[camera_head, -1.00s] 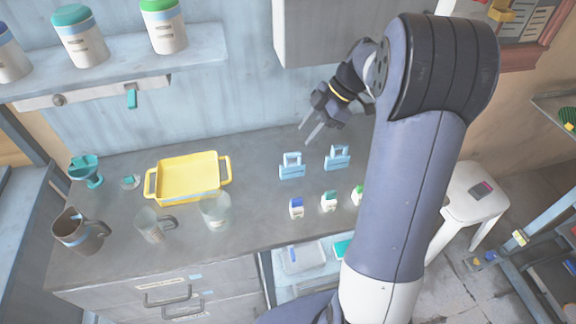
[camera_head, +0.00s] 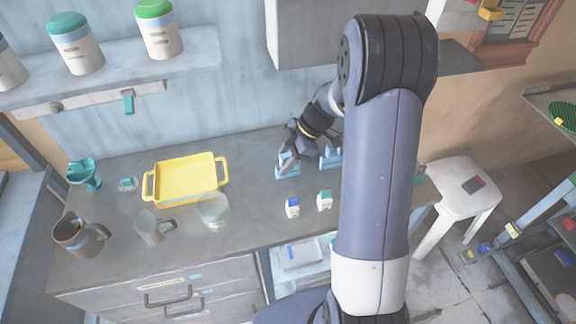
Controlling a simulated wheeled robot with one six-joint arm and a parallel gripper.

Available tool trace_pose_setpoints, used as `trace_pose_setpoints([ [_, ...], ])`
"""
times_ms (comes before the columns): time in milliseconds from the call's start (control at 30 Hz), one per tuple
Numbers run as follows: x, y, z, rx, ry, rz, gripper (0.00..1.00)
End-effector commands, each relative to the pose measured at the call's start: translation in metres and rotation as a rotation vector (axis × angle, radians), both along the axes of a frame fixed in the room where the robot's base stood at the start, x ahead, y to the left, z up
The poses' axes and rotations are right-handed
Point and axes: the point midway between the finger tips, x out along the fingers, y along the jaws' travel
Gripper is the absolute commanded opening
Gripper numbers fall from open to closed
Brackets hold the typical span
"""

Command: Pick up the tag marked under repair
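No label reading "under repair" is legible, so I cannot tell which object is that tag. Two light-blue pieces with upright loops stand on the grey counter: the left blue piece (camera_head: 287,171) and the right blue piece (camera_head: 331,158), which is partly hidden by my arm. My gripper (camera_head: 286,161) points down at the left blue piece, its fingers overlapping the upper part. I cannot tell whether the fingers touch it or how far apart they are. In front stand a small blue-topped white container (camera_head: 292,208) and a small green-topped white container (camera_head: 324,201).
A yellow tray (camera_head: 150,188), a clear glass vessel (camera_head: 213,211), a glass mug (camera_head: 153,228) and a brown pitcher (camera_head: 79,236) stand left on the counter (camera_head: 255,225). A teal cup (camera_head: 84,174) is at far left. A white stool (camera_head: 455,190) stands right.

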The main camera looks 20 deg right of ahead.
Motion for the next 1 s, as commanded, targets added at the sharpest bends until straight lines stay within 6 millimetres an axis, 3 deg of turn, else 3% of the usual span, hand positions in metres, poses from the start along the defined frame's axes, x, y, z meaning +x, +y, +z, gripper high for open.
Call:
trace_pose_setpoints([
  [167,0.0001,0.0000,-0.0001,0.000,0.000,0.000,0.39],
  [633,0.0001,-0.0001,0.0002,0.000,0.000,0.000,0.01],
  [1000,0.0004,-0.0001,0.0028,0.000,-0.001,0.000,0.00],
])
